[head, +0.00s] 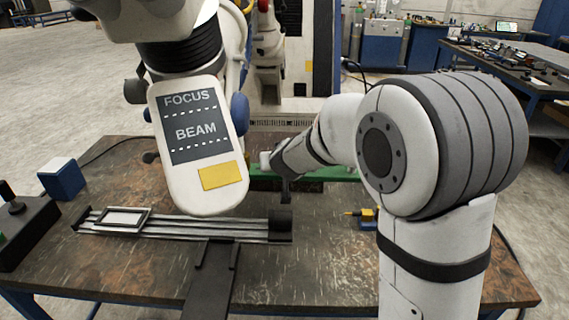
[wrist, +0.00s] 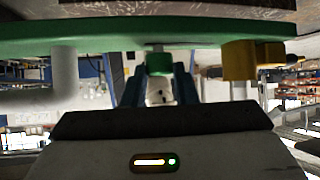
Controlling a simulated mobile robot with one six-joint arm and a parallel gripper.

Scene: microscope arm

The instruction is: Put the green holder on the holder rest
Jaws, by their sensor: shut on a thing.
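The green holder (head: 345,174) is a long flat green bar behind the microscope head, partly hidden by my arm and the microscope. In the wrist view the green holder (wrist: 150,34) spans the top of the picture. My gripper (wrist: 158,68) has its two blue fingers shut on a small green block of the holder. In the head view my gripper (head: 286,178) is at the holder's middle, its fingertips hard to make out. I cannot tell clearly which part is the holder rest.
A rail with a framed slide (head: 124,217) lies at the front left of the bench (head: 320,275). The microscope head (head: 196,145) hangs above it. A blue box (head: 62,179) stands left. A yellow and blue piece (head: 363,214) sits right of the rail.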

